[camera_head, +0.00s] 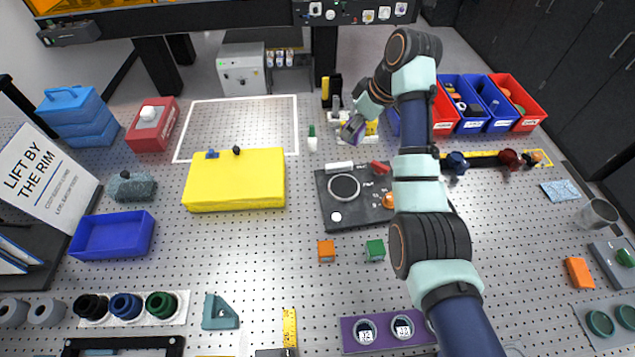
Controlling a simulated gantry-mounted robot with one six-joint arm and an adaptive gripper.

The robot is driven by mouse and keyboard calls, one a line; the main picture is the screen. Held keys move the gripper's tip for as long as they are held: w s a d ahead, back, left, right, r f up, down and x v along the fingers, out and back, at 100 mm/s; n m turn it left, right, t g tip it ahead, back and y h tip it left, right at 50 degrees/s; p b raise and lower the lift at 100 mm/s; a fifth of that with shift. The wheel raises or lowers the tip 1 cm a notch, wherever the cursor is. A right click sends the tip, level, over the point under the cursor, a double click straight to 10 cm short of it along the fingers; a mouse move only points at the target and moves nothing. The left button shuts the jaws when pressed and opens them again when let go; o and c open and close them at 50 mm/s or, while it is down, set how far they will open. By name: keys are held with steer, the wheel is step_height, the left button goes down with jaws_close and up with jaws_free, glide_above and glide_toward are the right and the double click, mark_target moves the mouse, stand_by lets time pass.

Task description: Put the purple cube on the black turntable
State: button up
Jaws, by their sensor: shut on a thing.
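My gripper (353,129) is at the upper middle of the view, above the perforated table. It is shut on a small purple thing, taken to be the purple cube (357,131), mostly covered by the fingers. A black plate (330,208) with a pale-rimmed round disc (344,187) lies on the table, nearer than the gripper. I cannot tell whether this disc is the black turntable. My arm hides the plate's right part and the area beyond it.
An orange cube (326,251) and a green cube (375,250) lie in front of the black plate. A yellow block (235,182) stands left of it. Small upright items (312,140) stand near the gripper. Blue and red bins (515,100) line the back right.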

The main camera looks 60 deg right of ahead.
steer(key=shift+w+a, duration=0.1)
steer(key=shift+w, duration=0.1)
steer(key=shift+f, duration=0.1)
steer(key=b, duration=0.3)
glide_toward(339, 183)
steer(key=x, duration=0.5)
steer(key=shift+f, duration=0.2)
steer(key=o, duration=1.3)
steer(key=shift+c, duration=0.2)
steer(key=shift+r, duration=0.1)
